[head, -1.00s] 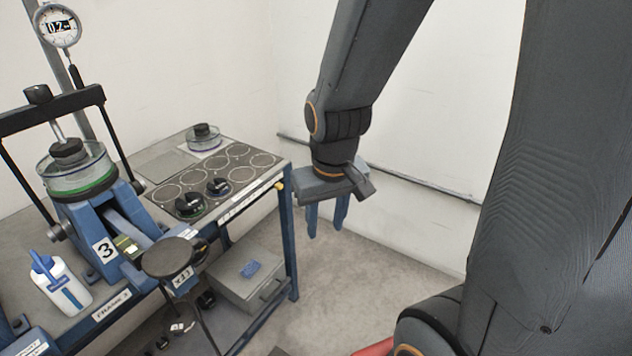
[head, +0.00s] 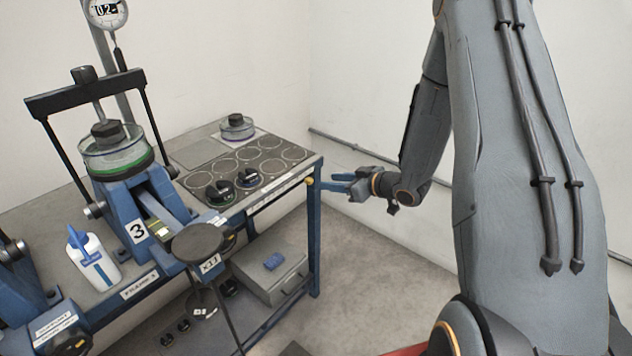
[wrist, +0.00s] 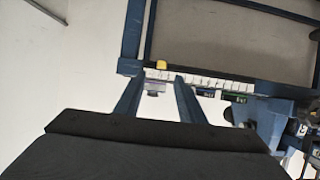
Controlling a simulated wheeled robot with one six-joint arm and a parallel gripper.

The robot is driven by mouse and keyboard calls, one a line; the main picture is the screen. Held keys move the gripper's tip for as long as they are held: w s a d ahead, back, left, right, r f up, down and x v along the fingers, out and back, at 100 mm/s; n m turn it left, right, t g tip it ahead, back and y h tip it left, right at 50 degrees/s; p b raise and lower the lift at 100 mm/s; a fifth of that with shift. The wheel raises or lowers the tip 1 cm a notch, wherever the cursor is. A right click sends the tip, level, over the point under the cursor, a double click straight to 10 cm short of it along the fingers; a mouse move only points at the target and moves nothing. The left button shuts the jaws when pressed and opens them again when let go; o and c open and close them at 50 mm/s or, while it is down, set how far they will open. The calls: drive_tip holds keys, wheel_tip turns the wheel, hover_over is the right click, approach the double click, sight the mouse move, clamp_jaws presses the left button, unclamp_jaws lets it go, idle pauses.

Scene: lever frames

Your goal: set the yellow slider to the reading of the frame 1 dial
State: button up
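The yellow slider (head: 309,181) sits near the right end of the white scale strip (head: 272,195) on the bench's front edge. In the wrist view the yellow slider (wrist: 161,65) is near the left end of the marked strip (wrist: 205,81). My gripper (head: 328,182) points at that end of the bench. In the wrist view its two blue fingers (wrist: 157,82) are apart, with the slider just beyond the gap between them. The scale's numbers are too small to read. The visible dial (head: 105,12) stands over the frame labelled 3; its top is cut off. No frame 1 dial shows.
The bench top holds dark round weights (head: 219,191) and a lidded glass dish (head: 237,126). A white bottle (head: 93,259) stands by frame 3. A dark round pan (head: 198,240) juts out in front. A grey box (head: 271,272) is on the lower shelf. Floor right of the bench is clear.

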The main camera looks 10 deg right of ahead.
sight(312, 180)
drive_tip(key=shift+p+x, duration=0.95)
drive_tip(key=shift+x, duration=3)
drive_tip(key=shift+s+a, duration=0.1)
drive_tip(key=shift+a, duration=0.05)
drive_tip(key=shift+c, duration=0.4)
clamp_jaws()
